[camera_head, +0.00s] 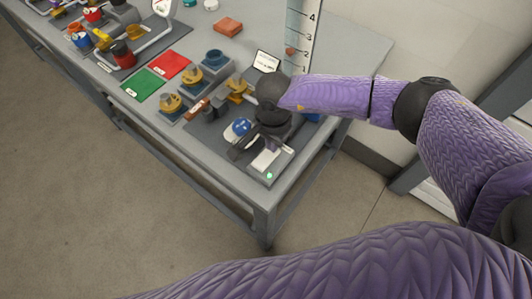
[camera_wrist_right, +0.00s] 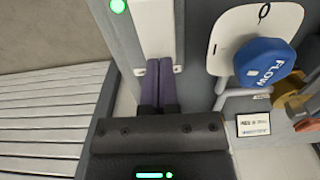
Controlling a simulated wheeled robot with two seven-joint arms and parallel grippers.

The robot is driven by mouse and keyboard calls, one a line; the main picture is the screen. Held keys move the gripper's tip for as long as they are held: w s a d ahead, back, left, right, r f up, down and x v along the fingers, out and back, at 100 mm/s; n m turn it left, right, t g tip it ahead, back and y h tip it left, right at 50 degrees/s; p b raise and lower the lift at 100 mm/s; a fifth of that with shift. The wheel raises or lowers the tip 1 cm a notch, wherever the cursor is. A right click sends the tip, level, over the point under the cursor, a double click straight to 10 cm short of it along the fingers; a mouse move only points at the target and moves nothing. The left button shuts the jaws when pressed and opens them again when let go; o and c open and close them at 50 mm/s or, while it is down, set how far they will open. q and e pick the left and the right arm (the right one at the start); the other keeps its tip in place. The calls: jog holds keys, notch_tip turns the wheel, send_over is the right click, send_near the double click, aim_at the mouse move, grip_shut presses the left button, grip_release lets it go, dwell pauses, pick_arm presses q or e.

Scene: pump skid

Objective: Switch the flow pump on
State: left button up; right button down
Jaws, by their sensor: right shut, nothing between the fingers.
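The flow pump's white switch block (camera_head: 265,160) sits at the near right end of the bench. A lit green lamp (camera_head: 269,175) is at its near end. In the right wrist view the white block (camera_wrist_right: 153,28) and green lamp (camera_wrist_right: 118,6) show at the top. My right gripper (camera_head: 270,146) is over the block's far end. In the wrist view its fingers (camera_wrist_right: 160,64) are together and empty, at the block's end by a small bracket; I cannot tell if they touch. The blue FLOW knob (camera_wrist_right: 265,62) is to their right, and also shows in the head view (camera_head: 242,126). My left gripper is out of view.
Brass valves (camera_head: 171,103), a red mat (camera_head: 171,65) and a green mat (camera_head: 142,84) lie left along the bench. A small label card (camera_wrist_right: 254,124) stands near the blue knob. A clear level tube (camera_head: 301,40) stands behind. Floor in front is clear.

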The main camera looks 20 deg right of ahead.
notch_tip(320, 180, up, 7)
jog(key=p, duration=0.4)
jog(key=shift+f, duration=0.35)
